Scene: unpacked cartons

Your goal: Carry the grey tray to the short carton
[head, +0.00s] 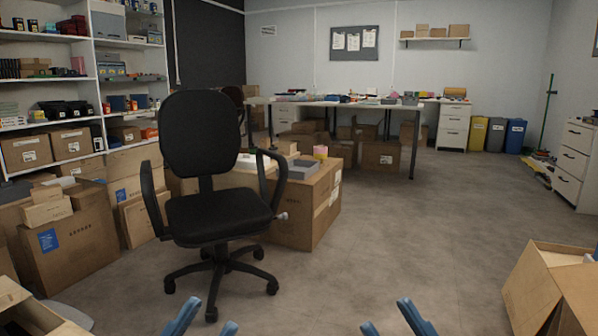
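I cannot pick out the grey tray for certain. A small grey box-like item (302,168) lies on a wide, low carton (290,220) behind the office chair, and another small grey item (410,99) is on the far table. I cannot tell which carton is the short carton; the wide one is partly hidden by the chair. My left gripper (208,315) and my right gripper (388,315) show only as blue fingertips at the bottom edge. Each has its fingers apart with nothing between them, far from these items.
A black office chair (215,180) stands ahead, left of centre. An open carton (548,290) is at the lower right, and another (25,310) at the lower left. Shelves and stacked cartons line the left. Grey floor (420,240) is clear from the centre toward the right.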

